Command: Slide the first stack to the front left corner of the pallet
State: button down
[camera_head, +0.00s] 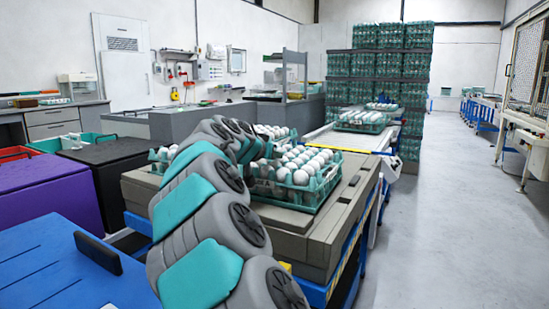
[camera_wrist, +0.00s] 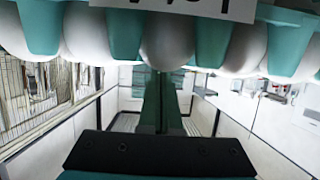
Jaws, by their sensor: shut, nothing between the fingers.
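Teal trays of white eggs stand on the grey pallet (camera_head: 345,205). The nearest stack (camera_head: 300,196) is at the pallet's right side. Another tray (camera_head: 157,160) shows partly at the left behind my arm, and more eggs (camera_head: 272,131) show at the back. Which stack is the first cannot be told. In the wrist view, a teal egg tray (camera_wrist: 126,32) with white eggs and a white label fills the top edge, very close. My gripper (camera_wrist: 162,78) is shut and empty, its tip close to this tray; contact cannot be told. In the head view my arm hides the gripper.
A conveyor (camera_head: 345,138) with more egg trays lies behind the pallet. A tall stack of teal trays (camera_head: 390,65) stands at the back. Purple (camera_head: 45,190) and black boxes stand left, with a blue surface (camera_head: 65,265) in front. The floor at right is clear.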

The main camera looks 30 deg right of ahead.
jog(key=s+a+b, duration=0.1)
jog(key=s+a, duration=0.5)
jog(key=a, duration=0.4)
jog(key=shift+s+r, duration=0.15)
jog(key=shift+s, duration=0.1)
